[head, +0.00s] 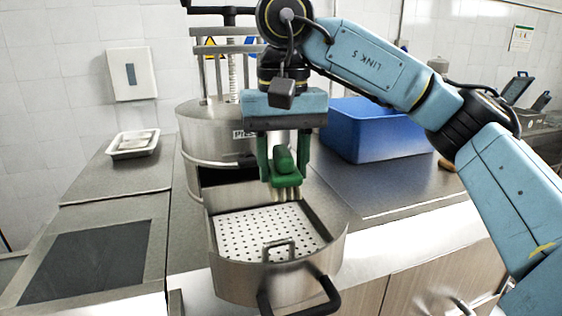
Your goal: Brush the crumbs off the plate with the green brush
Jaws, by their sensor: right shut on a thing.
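My right gripper (284,168) is shut on the green brush (286,176), with its fingers on either side of the brush body. The brush points bristles down, and its pale bristles (286,194) hang over the back part of the white perforated plate (245,236). I cannot tell whether the bristles touch the plate. The plate lies inside a metal pan (240,283) with a black front handle and has a small metal handle on top. Crumbs cannot be told apart from the dark holes. My left gripper is not in view.
A steel drum-shaped machine (205,135) stands behind the pan. A blue bin (375,130) sits on the counter at the back right. A white tray (133,144) lies on the left counter. Bare counter (390,190) lies right of the pan.

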